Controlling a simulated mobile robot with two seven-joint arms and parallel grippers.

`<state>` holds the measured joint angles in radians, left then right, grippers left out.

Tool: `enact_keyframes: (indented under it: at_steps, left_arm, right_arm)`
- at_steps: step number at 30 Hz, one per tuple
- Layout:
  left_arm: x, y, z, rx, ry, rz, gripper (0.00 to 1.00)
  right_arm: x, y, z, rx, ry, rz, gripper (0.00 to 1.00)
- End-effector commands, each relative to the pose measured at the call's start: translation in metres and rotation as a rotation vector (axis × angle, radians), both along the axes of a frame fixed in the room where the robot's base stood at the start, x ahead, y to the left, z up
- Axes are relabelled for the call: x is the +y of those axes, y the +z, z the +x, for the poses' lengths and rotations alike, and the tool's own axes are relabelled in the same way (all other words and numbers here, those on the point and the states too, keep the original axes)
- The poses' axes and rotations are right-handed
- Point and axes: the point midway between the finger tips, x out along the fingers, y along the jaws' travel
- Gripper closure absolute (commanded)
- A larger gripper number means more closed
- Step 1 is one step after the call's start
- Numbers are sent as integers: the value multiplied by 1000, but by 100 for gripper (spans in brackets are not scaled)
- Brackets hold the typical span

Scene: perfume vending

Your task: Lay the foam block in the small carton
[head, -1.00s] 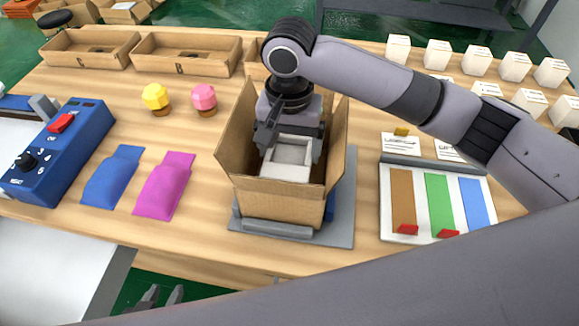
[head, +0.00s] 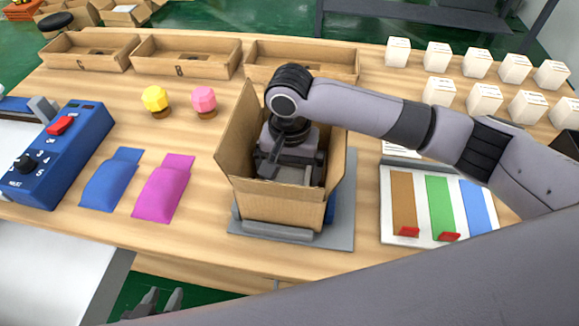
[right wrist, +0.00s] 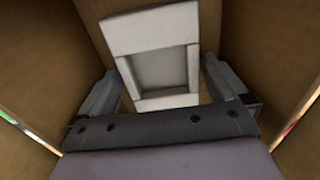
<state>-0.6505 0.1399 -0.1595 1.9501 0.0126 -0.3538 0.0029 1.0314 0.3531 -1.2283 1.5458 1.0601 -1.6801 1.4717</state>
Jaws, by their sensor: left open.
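The small open carton (head: 283,204) stands upright on a grey plate, its flaps spread. My right gripper (head: 290,172) reaches down inside it; in the right wrist view its fingers (right wrist: 160,80) flank the foam block. The foam block (right wrist: 153,32) is pale grey-white with a square recess, and looks tilted in the wrist view. In the head view only a sliver of the block (head: 295,173) shows below the gripper. The carton's front wall hides its underside, so contact with the floor cannot be seen. My left gripper (head: 155,303) is open and empty at the bottom edge.
A blue control box (head: 58,150), blue pouch (head: 110,180) and magenta pouch (head: 163,188) lie left of the carton. Yellow and pink bottles (head: 204,101) stand behind them. A colour-striped panel (head: 388,222) is at right. Shallow trays (head: 187,70) and several white boxes (head: 476,63) line the back.

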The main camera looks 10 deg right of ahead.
Motion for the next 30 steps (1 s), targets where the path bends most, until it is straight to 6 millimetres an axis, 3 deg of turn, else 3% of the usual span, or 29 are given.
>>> enact_keyframes:
  at_steps: [8,24,30]
  left_arm:
    - [0,-3,0,-1,0,0,57]
    - [0,5,1,-1,0,1,57]
    - [0,5,1,-1,0,1,57]
  right_arm:
    - [0,3,1,-4,1,1,0]
    - [1,104,0,-3,1,1,0]
    - [1,121,0,-1,0,1,0]
